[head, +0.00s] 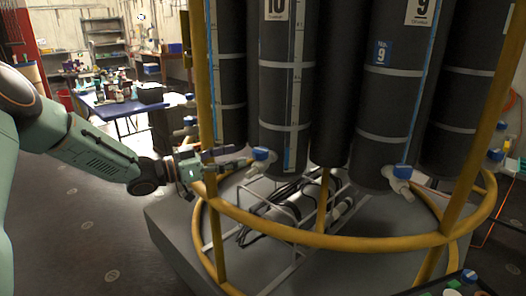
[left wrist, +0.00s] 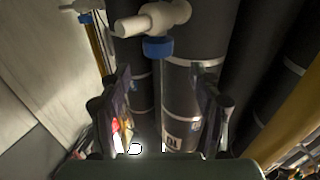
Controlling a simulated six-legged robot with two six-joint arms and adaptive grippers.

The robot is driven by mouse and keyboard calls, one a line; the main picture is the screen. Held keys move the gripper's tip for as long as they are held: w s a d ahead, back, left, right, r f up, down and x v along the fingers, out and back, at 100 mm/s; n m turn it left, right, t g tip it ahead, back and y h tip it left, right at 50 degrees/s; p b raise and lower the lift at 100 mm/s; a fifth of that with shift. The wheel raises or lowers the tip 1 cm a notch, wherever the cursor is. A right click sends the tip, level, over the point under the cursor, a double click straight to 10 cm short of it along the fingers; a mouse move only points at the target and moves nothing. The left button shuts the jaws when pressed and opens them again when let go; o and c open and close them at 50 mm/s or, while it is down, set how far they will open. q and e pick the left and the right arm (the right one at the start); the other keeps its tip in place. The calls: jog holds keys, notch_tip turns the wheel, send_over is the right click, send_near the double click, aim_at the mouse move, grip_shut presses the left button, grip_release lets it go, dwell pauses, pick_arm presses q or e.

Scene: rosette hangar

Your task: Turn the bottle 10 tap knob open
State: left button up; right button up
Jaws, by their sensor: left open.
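Bottle 10 (head: 284,100) is a tall dark grey cylinder with a "10" label at its top. At its foot is a white tap with a blue knob (head: 260,154). My left gripper (head: 240,160) reaches in from the left, its fingers pointing at this tap, with the tips close to the knob. In the left wrist view the fingers (left wrist: 166,74) stand wide apart with nothing between them. There the blue knob (left wrist: 158,47) and white tap body (left wrist: 152,18) lie beyond the fingertips, and the "10" label is upside down. Contact cannot be told. My right gripper is out of view.
A yellow tubular frame (head: 330,241) rings the bottles, with an upright (head: 204,90) close to my left gripper. Bottle 9 (head: 392,110) has its own blue-knobbed tap (head: 402,172) to the right. A grey plinth (head: 170,225) is below. A blue table (head: 125,106) stands behind left.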

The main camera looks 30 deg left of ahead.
aim_at(259, 150)
pick_arm(q)
jog(key=x, duration=0.2)
jog(key=b+x, duration=0.1)
jog(key=x, duration=0.3)
jog(key=shift+w+d+f+b, duration=0.15)
jog(key=shift+w+f+b, duration=0.05)
jog(key=shift+f+b, duration=0.15)
jog(key=shift+w+d+r, duration=0.1)
jog(key=shift+w, duration=0.1)
jog(key=shift+d+r, duration=0.2)
jog(key=shift+r, duration=0.05)
jog(key=shift+w+d, duration=0.1)
jog(key=shift+d, duration=0.05)
jog(key=shift+w+d+f, duration=0.15)
jog(key=shift+w+d, duration=0.05)
jog(key=shift+w, duration=0.2)
jog(key=shift+s+a, duration=0.15)
jog(key=shift+a, duration=0.05)
jog(key=shift+c, duration=1.1)
jog(key=shift+s, duration=0.25)
jog(key=c, duration=0.3)
jog(key=shift+w+d, duration=0.1)
jog(key=shift+w, duration=0.05)
jog(key=c, duration=0.7)
jog(key=shift+o, duration=0.2)
